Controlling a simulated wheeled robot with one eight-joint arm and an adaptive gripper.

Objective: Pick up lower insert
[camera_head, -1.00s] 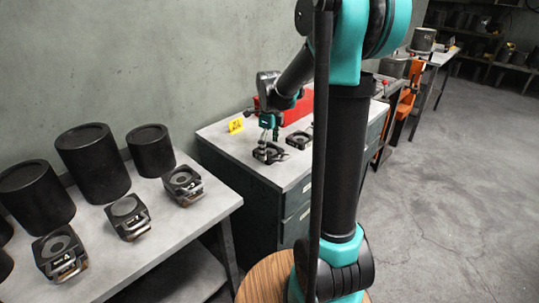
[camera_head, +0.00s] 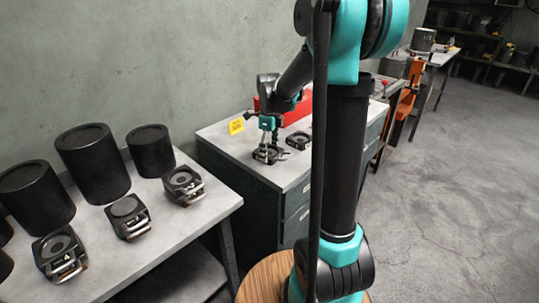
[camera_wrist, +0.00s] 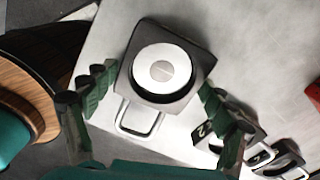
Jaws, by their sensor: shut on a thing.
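A square dark insert (camera_wrist: 187,95) with a light round disc on top and a metal loop handle lies between my fingers in the wrist view. In the head view the insert (camera_head: 265,157) is on the top of the grey cabinet, under my gripper (camera_head: 269,147). My gripper (camera_wrist: 160,88) is shut on the insert, one finger at each side. The head view is too small to tell whether the insert is clear of the cabinet top. A second dark insert (camera_head: 299,140) lies just right of it.
A yellow sign (camera_head: 236,126) and a red box (camera_head: 296,108) stand behind on the cabinet (camera_head: 226,147). A table (camera_head: 192,226) at left holds several black cylinders and three handled blocks. More handled blocks (camera_wrist: 280,160) lie close by at right in the wrist view.

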